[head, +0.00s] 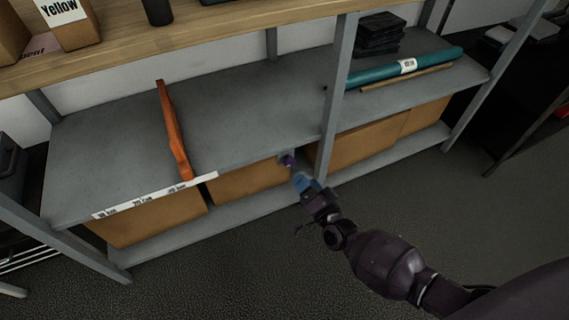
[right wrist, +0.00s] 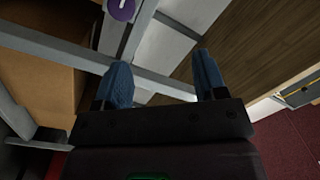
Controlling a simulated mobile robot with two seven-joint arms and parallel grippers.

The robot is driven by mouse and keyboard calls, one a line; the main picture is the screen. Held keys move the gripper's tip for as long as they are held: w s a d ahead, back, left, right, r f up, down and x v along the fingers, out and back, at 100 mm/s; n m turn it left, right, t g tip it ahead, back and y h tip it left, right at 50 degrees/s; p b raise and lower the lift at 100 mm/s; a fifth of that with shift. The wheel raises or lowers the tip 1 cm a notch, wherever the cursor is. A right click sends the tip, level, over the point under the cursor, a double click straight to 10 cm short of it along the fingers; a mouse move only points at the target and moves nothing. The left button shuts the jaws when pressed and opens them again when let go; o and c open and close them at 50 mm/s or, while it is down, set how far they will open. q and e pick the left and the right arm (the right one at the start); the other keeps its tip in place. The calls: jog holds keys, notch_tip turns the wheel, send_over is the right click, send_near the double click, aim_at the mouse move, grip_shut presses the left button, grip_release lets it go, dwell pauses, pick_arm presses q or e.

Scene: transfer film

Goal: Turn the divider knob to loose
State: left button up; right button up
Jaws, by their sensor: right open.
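The purple divider knob (head: 288,160) sits on a small grey mount at the front edge of the middle shelf. In the right wrist view the knob (right wrist: 122,9) is cut by the top edge, with a pale mark on its face. My right gripper (head: 300,182), with blue fingertips, is just below and to the right of the knob. In the right wrist view the gripper (right wrist: 163,75) has its fingers apart, with nothing held between them. The knob lies beyond the fingertips, nearer the left finger, and is not between them. An orange divider (head: 172,130) stands upright on the shelf, left of the knob. My left gripper is out of view.
A grey upright post (head: 336,95) stands right of the knob. Cardboard boxes (head: 250,180) fill the lower shelf. A teal roll (head: 425,64) and a black stack (head: 379,33) lie on the right section. The shelf between divider and post is bare (head: 250,110).

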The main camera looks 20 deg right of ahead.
jog(key=m+b, duration=0.1)
jog(key=b, duration=0.1)
send_near(291, 165)
jog(key=shift+m+h, duration=0.3)
jog(key=shift+h, duration=0.2)
jog(key=w, duration=0.3)
jog(key=w+b, duration=0.1)
jog(key=w, duration=0.2)
jog(key=w+b, duration=0.1)
jog(key=w, duration=0.2)
jog(key=shift+a, duration=0.4)
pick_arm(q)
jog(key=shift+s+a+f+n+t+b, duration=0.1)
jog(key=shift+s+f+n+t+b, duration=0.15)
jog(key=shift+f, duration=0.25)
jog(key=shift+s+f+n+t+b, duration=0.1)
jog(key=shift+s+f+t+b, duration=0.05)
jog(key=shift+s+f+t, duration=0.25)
pick_arm(e)
jog(key=shift+w+r, duration=0.15)
jog(key=shift+w, duration=0.8)
jog(key=shift+c, duration=0.4)
jog(key=c, duration=0.8)
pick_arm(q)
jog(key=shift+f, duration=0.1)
pick_arm(e)
jog(key=shift+c, duration=0.2)
